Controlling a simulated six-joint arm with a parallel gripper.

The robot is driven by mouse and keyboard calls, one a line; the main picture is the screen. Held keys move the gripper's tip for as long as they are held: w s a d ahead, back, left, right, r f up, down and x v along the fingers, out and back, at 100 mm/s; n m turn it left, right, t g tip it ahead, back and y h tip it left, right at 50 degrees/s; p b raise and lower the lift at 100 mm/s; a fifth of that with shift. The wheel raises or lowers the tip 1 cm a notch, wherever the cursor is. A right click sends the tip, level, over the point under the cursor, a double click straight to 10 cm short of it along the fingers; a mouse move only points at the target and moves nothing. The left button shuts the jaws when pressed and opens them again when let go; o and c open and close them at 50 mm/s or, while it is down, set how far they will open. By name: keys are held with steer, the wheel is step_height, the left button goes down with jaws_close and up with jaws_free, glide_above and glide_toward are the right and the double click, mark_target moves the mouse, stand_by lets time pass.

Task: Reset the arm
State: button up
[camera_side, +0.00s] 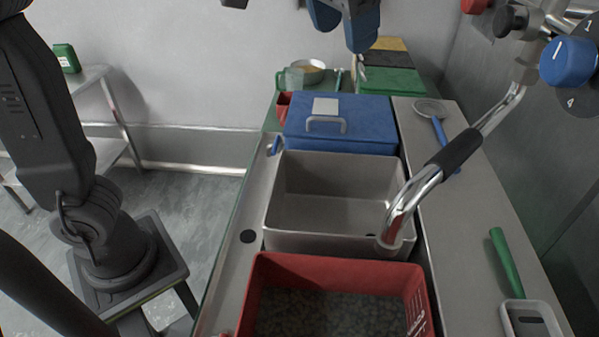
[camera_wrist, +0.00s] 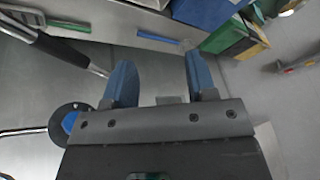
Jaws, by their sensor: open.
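My gripper (camera_side: 345,22) shows at the top edge of the side view, high above the counter, with its blue fingers pointing down. In the wrist view my gripper (camera_wrist: 161,82) has its two blue fingers well apart, with nothing between them. It is open and empty. Most of the arm's upper part is out of frame in the side view.
A red bin (camera_side: 262,290) of dark beans stands in front of a steel basin (camera_side: 340,165) and a blue lidded box (camera_side: 360,135). A chrome lever with black grip (camera_side: 455,150) rises at right. A blue dial (camera_side: 568,62) is at upper right. Air around my gripper looks free.

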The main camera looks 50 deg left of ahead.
steer(key=s+a+f, duration=0.6)
steer(key=a+f, duration=0.1)
steer(key=f, duration=0.2)
steer(key=s+a+f+n+t+h, duration=0.1)
steer(key=s+a+f, duration=0.6)
steer(key=f, duration=0.1)
steer(key=shift+f, duration=0.4)
steer(key=shift+o, duration=0.3)
stand_by(0.5)
